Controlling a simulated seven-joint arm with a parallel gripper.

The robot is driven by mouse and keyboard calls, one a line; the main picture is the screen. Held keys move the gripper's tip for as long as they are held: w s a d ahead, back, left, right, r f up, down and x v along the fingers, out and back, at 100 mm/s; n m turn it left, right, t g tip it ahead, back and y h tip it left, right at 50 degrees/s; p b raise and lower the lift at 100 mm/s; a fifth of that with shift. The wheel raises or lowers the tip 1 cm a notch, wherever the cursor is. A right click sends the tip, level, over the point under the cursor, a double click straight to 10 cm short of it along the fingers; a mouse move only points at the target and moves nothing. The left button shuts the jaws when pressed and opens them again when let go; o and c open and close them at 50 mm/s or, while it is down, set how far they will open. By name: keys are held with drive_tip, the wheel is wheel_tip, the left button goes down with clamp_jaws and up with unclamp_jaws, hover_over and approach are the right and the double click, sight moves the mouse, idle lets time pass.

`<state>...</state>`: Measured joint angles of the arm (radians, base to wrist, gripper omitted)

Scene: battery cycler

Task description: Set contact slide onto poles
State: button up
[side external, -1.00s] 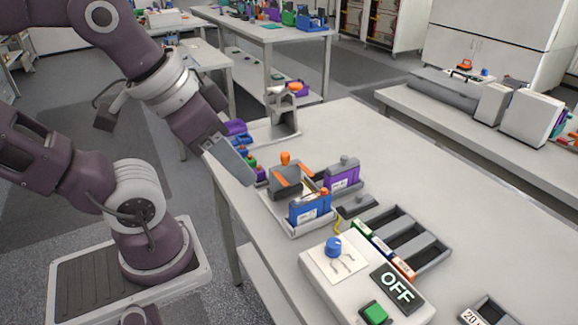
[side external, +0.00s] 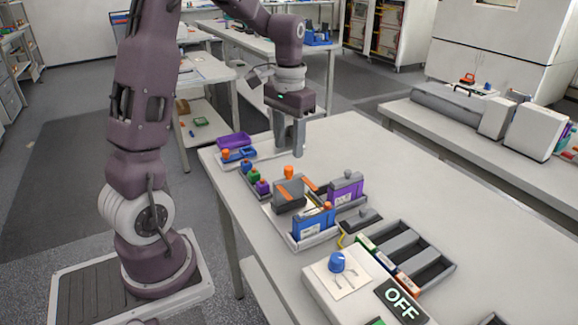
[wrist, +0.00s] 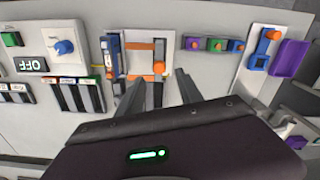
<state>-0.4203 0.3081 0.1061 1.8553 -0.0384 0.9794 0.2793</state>
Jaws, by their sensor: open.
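A grey block with orange strips and an orange knob, which looks like the contact slide (side external: 289,195), sits in the fixture at the table's near left. A blue cell (side external: 313,226) stands in front of it and a purple cell (side external: 345,188) to its right. The poles cannot be made out clearly. In the wrist view the fixture (wrist: 150,38) with its orange strips lies beyond the fingers, and the blue cell (wrist: 112,58) is at its left. My gripper (side external: 289,150) points down above the table behind the fixture, open and empty, apart from the slide.
Small coloured blocks (side external: 255,178) stand left of the fixture. A purple bin (side external: 233,141) is at the table's far left corner. A grey slotted rack (side external: 405,250) and a control box with a blue knob (side external: 337,262) and an OFF display (side external: 402,301) lie at the front. The back right tabletop is clear.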

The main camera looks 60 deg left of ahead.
sight(289, 167)
wheel_tip(289, 167, down, 7)
drive_tip(key=shift+d+r, duration=0.1)
drive_tip(key=shift+r, duration=0.05)
drive_tip(key=shift+c, duration=0.2)
clamp_jaws()
drive_tip(key=shift+r, duration=0.1)
idle(1.1)
